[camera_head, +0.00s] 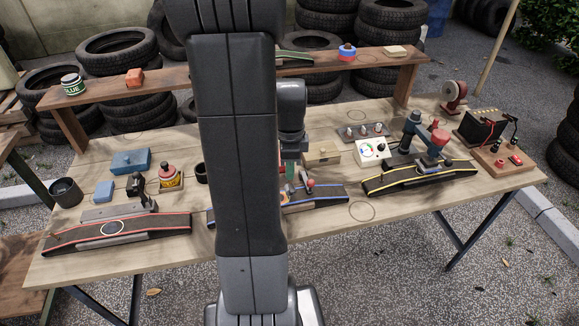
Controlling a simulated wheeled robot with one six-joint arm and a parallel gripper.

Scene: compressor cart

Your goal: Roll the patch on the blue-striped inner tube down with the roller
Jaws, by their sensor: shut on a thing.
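The blue-striped inner tube (328,197) lies flat across the front middle of the table. My arm covers its left-centre part, and the patch cannot be made out. My gripper (292,176) is low over this tube, mostly hidden behind my arm. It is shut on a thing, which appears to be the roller. A small tool with a red knob (310,184) shows at the gripper's right, just over the tube. I cannot tell whether it touches the rubber.
A red-striped tube (165,226) lies left, a yellow-striped tube (400,179) right under a red-and-blue press (437,143). Behind stand a white dial box (372,150), a wooden block (321,155) and a battery (487,125). A raised shelf (216,77) runs along the back.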

